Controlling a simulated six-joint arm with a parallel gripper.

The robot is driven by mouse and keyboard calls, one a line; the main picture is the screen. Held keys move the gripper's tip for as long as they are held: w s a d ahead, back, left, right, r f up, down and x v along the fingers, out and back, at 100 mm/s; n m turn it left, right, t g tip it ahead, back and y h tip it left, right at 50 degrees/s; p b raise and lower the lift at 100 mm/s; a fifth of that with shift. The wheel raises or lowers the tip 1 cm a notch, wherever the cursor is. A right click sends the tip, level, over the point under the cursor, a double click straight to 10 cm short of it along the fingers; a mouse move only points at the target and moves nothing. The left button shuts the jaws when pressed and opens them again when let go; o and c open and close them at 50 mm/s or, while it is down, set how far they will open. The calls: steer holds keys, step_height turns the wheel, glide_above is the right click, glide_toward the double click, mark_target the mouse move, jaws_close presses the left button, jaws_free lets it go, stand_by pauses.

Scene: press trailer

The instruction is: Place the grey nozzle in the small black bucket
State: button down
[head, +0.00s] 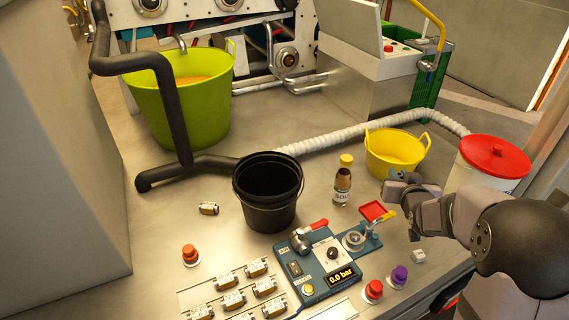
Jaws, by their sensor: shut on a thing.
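The small black bucket (268,212) stands upright and open in the middle of the bench, and its dark inside looks empty. My gripper (398,188) is at the right, well apart from the bucket, just in front of the yellow tub. It is shut on a small grey thing, which I take to be the grey nozzle. Its outline merges with the dark fingers and is hard to make out. A small labelled brass-ended piece (208,208) lies left of the bucket.
A sauce bottle (342,185) and a control panel (330,262) with raised handles stand near the bucket. Further off are a yellow tub (396,150), a red-lidded container (494,160), a green tub (190,100) and a white hose (330,138). Several labelled pieces (232,300) lie at the front.

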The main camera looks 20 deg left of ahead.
steer(key=s+a+r+n+g+y, duration=0.1)
steer(key=s+a+r+n+y, duration=0.15)
steer(key=a, duration=1.15)
steer(key=s+a+r+n+g+y, duration=0.15)
steer(key=s+a, duration=0.25)
steer(key=a, duration=0.9)
steer(key=s+a+r+n+g+y, duration=0.1)
steer(key=s+a+r+n+y, duration=0.15)
steer(key=a, duration=1.15)
step_height(320, 180, down, 11)
steer(key=shift+s+d+y+p, duration=0.15)
steer(key=shift+y+p, duration=0.2)
steer(key=shift+p, duration=0.1)
steer(key=shift+n, duration=0.25)
steer(key=shift+f+b, duration=0.35)
steer(key=shift+b, duration=0.1)
steer(key=shift+f, duration=0.2)
